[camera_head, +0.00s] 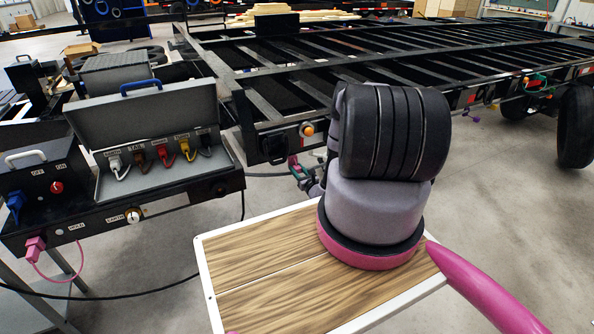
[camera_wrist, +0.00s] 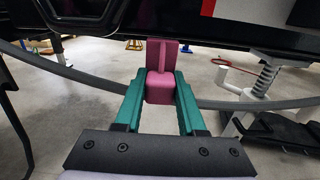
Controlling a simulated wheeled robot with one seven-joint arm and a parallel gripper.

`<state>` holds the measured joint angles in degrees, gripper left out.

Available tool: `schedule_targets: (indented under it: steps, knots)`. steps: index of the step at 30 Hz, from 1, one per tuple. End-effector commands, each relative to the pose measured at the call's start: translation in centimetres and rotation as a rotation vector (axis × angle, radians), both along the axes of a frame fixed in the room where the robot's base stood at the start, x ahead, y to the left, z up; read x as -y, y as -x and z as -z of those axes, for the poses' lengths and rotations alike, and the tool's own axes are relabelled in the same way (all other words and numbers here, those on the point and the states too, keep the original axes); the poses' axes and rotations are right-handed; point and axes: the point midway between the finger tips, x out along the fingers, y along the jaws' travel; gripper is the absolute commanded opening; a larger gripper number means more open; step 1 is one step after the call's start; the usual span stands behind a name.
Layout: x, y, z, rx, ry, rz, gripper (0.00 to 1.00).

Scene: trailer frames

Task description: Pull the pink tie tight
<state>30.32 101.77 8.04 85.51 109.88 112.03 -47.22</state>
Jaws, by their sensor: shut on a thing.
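In the wrist view the pink tie (camera_wrist: 160,88) is a small block with an upright flat tab and a ridge, in front of the black trailer frame (camera_wrist: 230,32). My gripper (camera_wrist: 161,100) has its two green fingers closed on the sides of the block. A grey cable (camera_wrist: 80,84) runs across, level with the tie and passing behind it. I cannot tell whether the tie loops around it. In the head view my gripper (camera_head: 304,173) is mostly hidden by my arm, and a bit of pink (camera_head: 293,160) shows at the trailer's front corner.
A test box (camera_head: 150,140) with coloured plugs stands on the left bench, with a pink plug (camera_head: 36,245) below. A black cable (camera_head: 150,293) crosses the floor. A spring and white stand (camera_wrist: 262,78) are right in the wrist view. Trailer wheels (camera_head: 576,125) stand right.

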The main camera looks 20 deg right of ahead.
Motion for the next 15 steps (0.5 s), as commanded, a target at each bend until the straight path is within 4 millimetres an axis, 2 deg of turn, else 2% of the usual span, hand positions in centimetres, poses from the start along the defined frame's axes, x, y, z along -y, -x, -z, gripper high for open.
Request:
schedule_targets:
  steps: [7,15]
  knots:
    - [0.1,0.3,0.1,-0.001,0.000,0.002,0.00]
    - [0.3,4.2,0.1,-0.002,0.000,0.003,0.00]
